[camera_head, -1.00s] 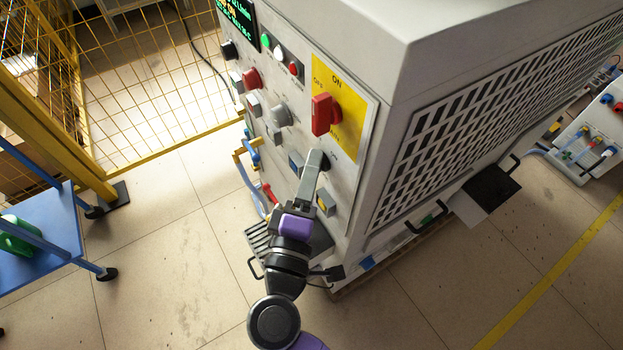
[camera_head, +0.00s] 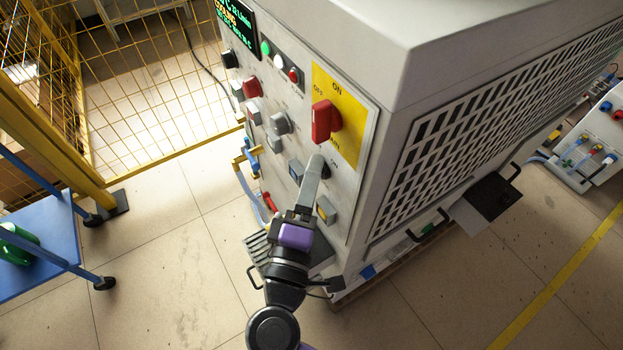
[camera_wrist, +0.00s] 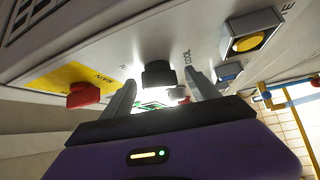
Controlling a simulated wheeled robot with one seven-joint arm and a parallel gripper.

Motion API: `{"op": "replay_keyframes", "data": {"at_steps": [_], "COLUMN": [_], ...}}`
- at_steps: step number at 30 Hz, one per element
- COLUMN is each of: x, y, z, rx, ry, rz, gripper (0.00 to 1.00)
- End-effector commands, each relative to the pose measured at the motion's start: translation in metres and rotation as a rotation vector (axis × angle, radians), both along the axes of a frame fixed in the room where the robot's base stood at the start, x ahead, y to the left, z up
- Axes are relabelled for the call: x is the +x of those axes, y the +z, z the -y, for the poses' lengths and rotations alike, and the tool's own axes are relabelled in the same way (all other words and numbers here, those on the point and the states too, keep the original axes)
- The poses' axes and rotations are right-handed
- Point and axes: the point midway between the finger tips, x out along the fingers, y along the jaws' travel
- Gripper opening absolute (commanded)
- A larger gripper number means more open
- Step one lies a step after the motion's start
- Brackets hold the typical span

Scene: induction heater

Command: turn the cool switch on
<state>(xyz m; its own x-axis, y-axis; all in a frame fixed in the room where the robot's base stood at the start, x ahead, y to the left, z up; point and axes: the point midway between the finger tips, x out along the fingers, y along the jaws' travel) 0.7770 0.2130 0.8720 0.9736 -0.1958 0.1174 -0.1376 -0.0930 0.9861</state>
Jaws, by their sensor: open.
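The cool switch is a black rotary knob (camera_wrist: 158,75) on the grey cabinet panel, with "COOL" lettering beside it in the wrist view. In that view my gripper (camera_wrist: 160,88) is open, with one finger on each side of the knob. Whether the fingers touch it cannot be told. In the head view my gripper (camera_head: 315,165) reaches up to the panel below the red main switch, and its finger hides part of the black knob (camera_head: 327,171). The knob's exact pointer position is unclear.
The red main switch (camera_head: 322,120) on its yellow plate is just above my gripper. A blue button (camera_head: 295,170) and a yellow button (camera_head: 326,209) sit close by. A blue trolley (camera_head: 45,255) and yellow fence (camera_head: 150,90) stand left. Open floor lies between.

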Motion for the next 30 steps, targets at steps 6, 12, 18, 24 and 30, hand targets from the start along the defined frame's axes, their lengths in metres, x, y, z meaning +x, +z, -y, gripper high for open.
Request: {"op": "replay_keyframes", "data": {"at_steps": [6,12,18,24,30], "x": [-0.020,-0.052,-0.072,-0.076,-0.076], "y": [-0.003,-0.007,-0.009,-0.010,-0.009], "z": [-0.005,-0.011,-0.015,-0.015,-0.015], "rx": [0.000,0.000,-0.001,0.000,0.000], "ry": [0.003,0.003,0.001,0.000,0.000], "rz": [0.000,-0.001,0.000,0.000,0.000], "gripper": [0.69,0.69,0.69,0.69,0.69]}}
